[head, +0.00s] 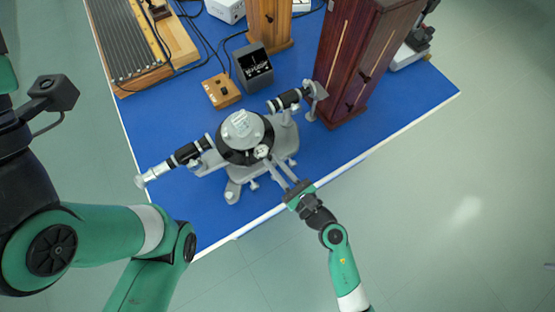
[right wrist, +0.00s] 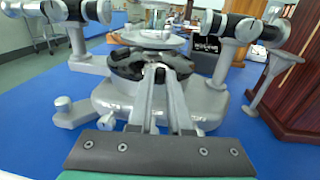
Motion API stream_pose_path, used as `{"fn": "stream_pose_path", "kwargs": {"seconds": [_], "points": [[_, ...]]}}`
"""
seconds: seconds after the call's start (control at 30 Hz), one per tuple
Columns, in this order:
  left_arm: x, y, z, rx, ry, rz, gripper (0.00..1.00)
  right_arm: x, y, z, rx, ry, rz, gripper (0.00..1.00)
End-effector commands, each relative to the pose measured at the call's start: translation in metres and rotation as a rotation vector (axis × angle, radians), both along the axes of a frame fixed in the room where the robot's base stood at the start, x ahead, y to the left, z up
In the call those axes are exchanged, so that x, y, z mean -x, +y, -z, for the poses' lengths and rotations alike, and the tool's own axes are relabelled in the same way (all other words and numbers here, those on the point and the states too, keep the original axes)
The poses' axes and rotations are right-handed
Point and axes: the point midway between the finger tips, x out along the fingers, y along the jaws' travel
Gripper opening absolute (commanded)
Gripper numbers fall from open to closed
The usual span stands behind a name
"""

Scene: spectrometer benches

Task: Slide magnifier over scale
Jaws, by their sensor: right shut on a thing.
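The spectrometer (head: 265,165) stands on the blue bench top, with a dark round scale plate (head: 232,155) under its pale central table (head: 243,127). My right gripper (head: 268,158) reaches in from the bench's front edge, its two long fingers close together at the plate's near rim. It is shut on a small pale magnifier (head: 262,151) at that rim. In the right wrist view the fingertips (right wrist: 158,78) meet the dark plate (right wrist: 130,62), and the magnifier is mostly hidden between them. My left arm shows at the left, but its gripper is out of view.
The telescope tubes (head: 185,153) (head: 290,99) stick out on both sides of the plate. A tall dark wooden case (head: 350,70) stands behind on the right. A small wooden box (head: 221,91) and a dark grey box (head: 254,68) are behind. The bench's right front area is clear.

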Motion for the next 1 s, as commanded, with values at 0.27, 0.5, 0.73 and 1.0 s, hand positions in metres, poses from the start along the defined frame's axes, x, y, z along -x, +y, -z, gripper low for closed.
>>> {"fn": "stream_pose_path", "kwargs": {"seconds": [0.27, 0.5, 0.73, 1.0], "points": [[0.000, 0.000, 0.000, 0.000, 0.000, 0.000, 0.50, 0.003, 0.006, -0.002, -0.002, -0.002, -0.021, 0.35], [0.000, 0.000, 0.000, 0.000, 0.000, 0.000, 0.50, 0.002, 0.005, -0.001, -0.001, -0.002, -0.017, 0.47], [0.000, 0.000, 0.000, 0.000, 0.000, 0.000, 0.50, 0.002, 0.003, -0.001, -0.001, -0.001, -0.013, 0.47], [0.000, 0.000, -0.006, 0.000, 0.000, 0.000, 0.50, 0.031, -0.020, -0.001, -0.001, 0.002, -0.009, 0.47]]}}
